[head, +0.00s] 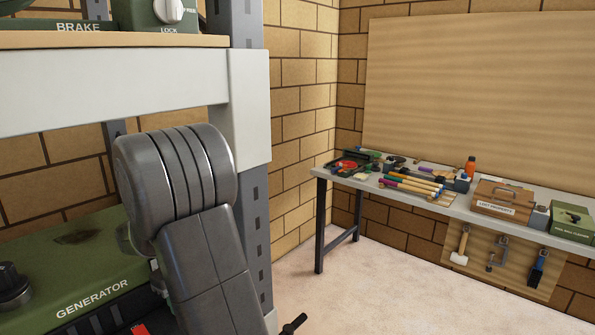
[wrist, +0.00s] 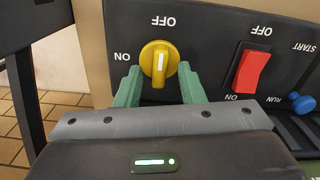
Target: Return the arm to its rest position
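My gripper (wrist: 159,76) shows in the wrist view as two green fingers standing apart, one on each side of a yellow knob (wrist: 159,58). A narrow gap shows beside the knob, so the gripper looks open and holds nothing. The knob's white mark is upright in the picture, in line with the OFF label above it; ON is at its left. In the head view my grey arm (head: 190,215) stands in front of the green generator (head: 90,285) on the shelf, and my gripper is hidden there.
A red rocker switch (wrist: 252,70) and a blue knob (wrist: 300,103) are right of the yellow knob. In the head view a shelf post (head: 247,130) stands close beside my arm. A bench (head: 450,205) with tools is at the right, with clear floor before it.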

